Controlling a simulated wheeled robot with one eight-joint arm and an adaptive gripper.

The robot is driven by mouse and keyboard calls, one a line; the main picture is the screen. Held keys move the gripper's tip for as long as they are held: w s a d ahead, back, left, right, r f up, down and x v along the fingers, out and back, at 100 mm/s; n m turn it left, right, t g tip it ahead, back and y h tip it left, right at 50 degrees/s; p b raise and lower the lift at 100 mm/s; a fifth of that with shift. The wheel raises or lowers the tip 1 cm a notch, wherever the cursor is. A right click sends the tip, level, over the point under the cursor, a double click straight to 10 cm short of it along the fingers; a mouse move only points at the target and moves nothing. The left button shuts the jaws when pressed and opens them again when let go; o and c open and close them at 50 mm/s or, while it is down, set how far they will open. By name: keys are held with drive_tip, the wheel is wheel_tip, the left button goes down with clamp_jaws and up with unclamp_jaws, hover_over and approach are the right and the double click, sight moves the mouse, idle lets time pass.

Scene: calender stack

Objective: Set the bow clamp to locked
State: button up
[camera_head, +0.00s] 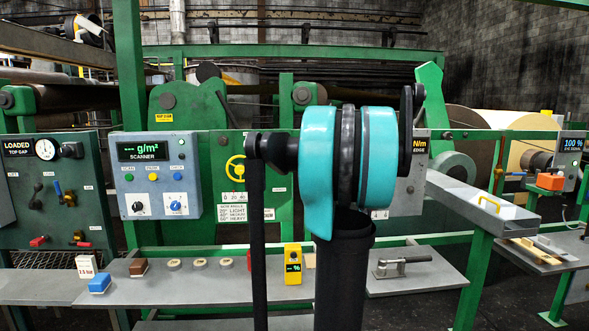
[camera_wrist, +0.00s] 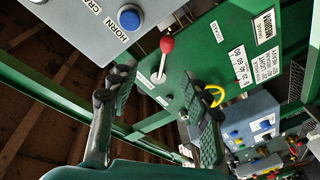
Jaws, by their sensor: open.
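A lever with a red ball knob (camera_wrist: 167,45) stands on a green panel (camera_wrist: 200,55) in the wrist view; it appears to be the bow clamp. My gripper (camera_wrist: 158,84) is open and empty, one finger on each side of the lever's lower part in the picture; the knob shows above the gap. I cannot tell how far the lever is from the fingers. In the head view my arm hides the lever and gripper.
A yellow handwheel (camera_wrist: 215,95) sits close to my right finger; it also shows in the head view (camera_head: 235,168). A grey box with a blue horn button (camera_wrist: 130,18) is at the upper left. The scanner box (camera_head: 157,175) and a grey shelf (camera_head: 200,285) lie left of my arm.

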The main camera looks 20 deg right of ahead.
drive_tip(key=shift+n+y, duration=0.4)
drive_tip(key=shift+n, duration=0.1)
drive_tip(key=w, duration=1.8)
drive_tip(key=shift+d+f, duration=0.1)
drive_tip(key=shift+f, duration=0.15)
clamp_jaws()
